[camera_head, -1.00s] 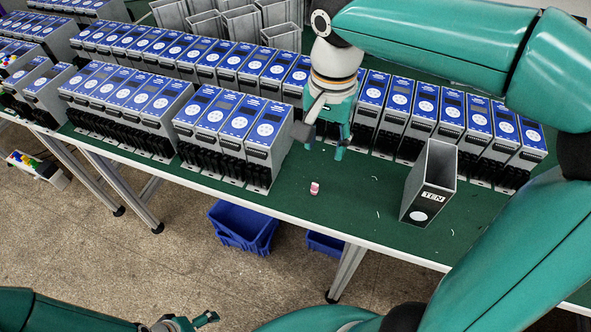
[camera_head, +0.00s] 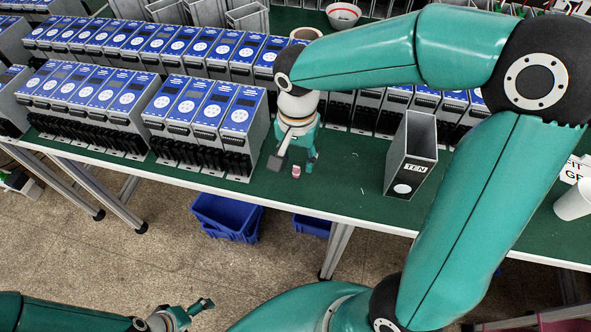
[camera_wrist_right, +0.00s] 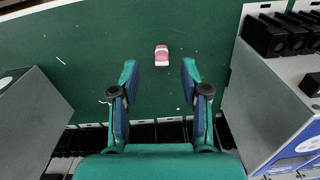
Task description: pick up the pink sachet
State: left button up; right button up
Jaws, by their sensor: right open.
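The pink sachet (camera_head: 296,171) is a small pink and white piece lying on the green table top (camera_head: 345,185). It also shows in the right wrist view (camera_wrist_right: 162,55), ahead of and between the fingertips. My right gripper (camera_head: 293,165) is above and just behind the sachet in the head view. Its two fingers are spread with nothing between them, as the right wrist view (camera_wrist_right: 160,72) shows. The sachet stands clear of both fingers there. My left gripper (camera_head: 190,314) is at the bottom of the head view, away from the table; its jaw state is unclear.
A grey bin marked TEN (camera_head: 410,160) stands right of the sachet. Rows of grey devices with blue fronts (camera_head: 195,105) stand left and behind. A white cup (camera_head: 573,203) is at the right. Blue crates (camera_head: 226,215) sit below the table. Green surface around the sachet is clear.

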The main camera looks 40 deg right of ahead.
aim_at(296, 168)
notch_tip(296, 168, down, 4)
jog(key=shift+w+f, duration=0.15)
jog(key=shift+f, duration=0.05)
jog(key=shift+c, duration=0.2)
jog(key=c, duration=0.8)
